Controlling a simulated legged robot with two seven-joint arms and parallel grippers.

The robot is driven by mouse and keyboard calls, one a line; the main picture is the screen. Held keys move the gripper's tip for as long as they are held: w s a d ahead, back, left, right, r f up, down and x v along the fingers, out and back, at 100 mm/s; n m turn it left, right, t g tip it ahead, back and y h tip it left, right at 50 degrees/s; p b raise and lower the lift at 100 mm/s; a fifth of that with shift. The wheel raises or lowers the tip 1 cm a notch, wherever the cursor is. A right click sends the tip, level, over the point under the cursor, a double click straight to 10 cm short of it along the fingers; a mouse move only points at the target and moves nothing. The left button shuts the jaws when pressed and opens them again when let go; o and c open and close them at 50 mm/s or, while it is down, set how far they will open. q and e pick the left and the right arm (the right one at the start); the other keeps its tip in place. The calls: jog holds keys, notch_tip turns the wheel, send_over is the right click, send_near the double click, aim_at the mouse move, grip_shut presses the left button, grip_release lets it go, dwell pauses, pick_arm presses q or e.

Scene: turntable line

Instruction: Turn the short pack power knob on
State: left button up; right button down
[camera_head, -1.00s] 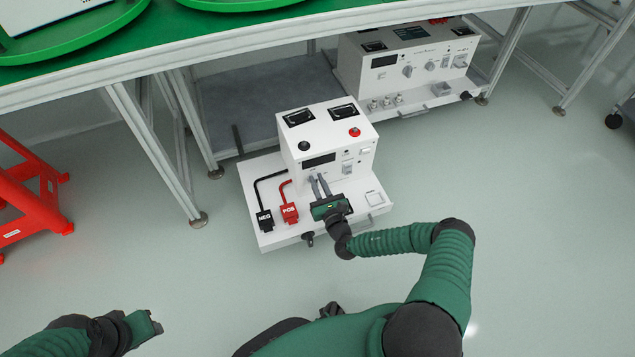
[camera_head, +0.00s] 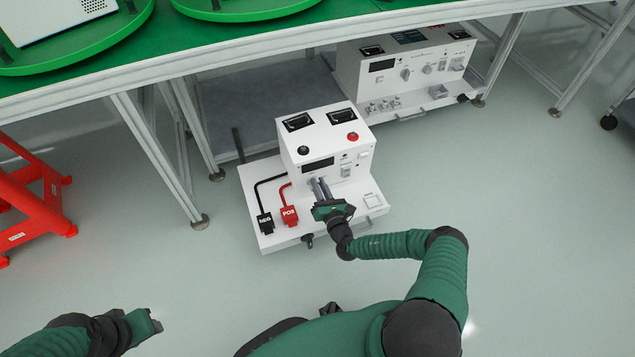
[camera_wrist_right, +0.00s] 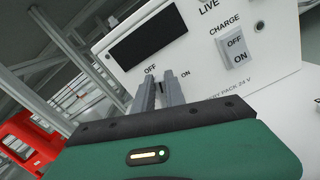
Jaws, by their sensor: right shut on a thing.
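The short white power pack (camera_head: 300,162) stands on a low white base on the floor, with a dark display, a red and a black button on top. My right gripper (camera_head: 318,184) reaches its front panel below the display. In the right wrist view the gripper's two grey fingers (camera_wrist_right: 158,92) are close together on the panel between the OFF and ON labels, shut on the power knob, which they mostly hide. I cannot tell which way the knob points. My left gripper (camera_head: 155,322) is low at the left, away from the pack; its jaws are not clear.
A black NEG plug (camera_head: 265,223) and a red POS plug (camera_head: 289,216) lie on the base left of my right gripper. A charge switch (camera_wrist_right: 235,49) is right of the knob. A second pack (camera_head: 405,72) stands under the table (camera_head: 230,48). A red stool (camera_head: 30,190) is left.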

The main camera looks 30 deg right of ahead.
jog(key=shift+s+d+f+m, duration=0.1)
jog(key=shift+d+f+m, duration=0.25)
jog(key=shift+m, duration=2)
jog(key=shift+s+d+f+m, duration=0.1)
jog(key=shift+d+f+m, duration=0.3)
jog(key=shift+m, duration=1.9)
jog(key=shift+s+d+f+m, duration=0.15)
jog(key=shift+f+m, duration=0.35)
jog(key=shift+m, duration=1.85)
jog(key=shift+d, duration=0.1)
jog(key=c, duration=1.4)
grip_release()
jog(key=shift+w+f, duration=0.1)
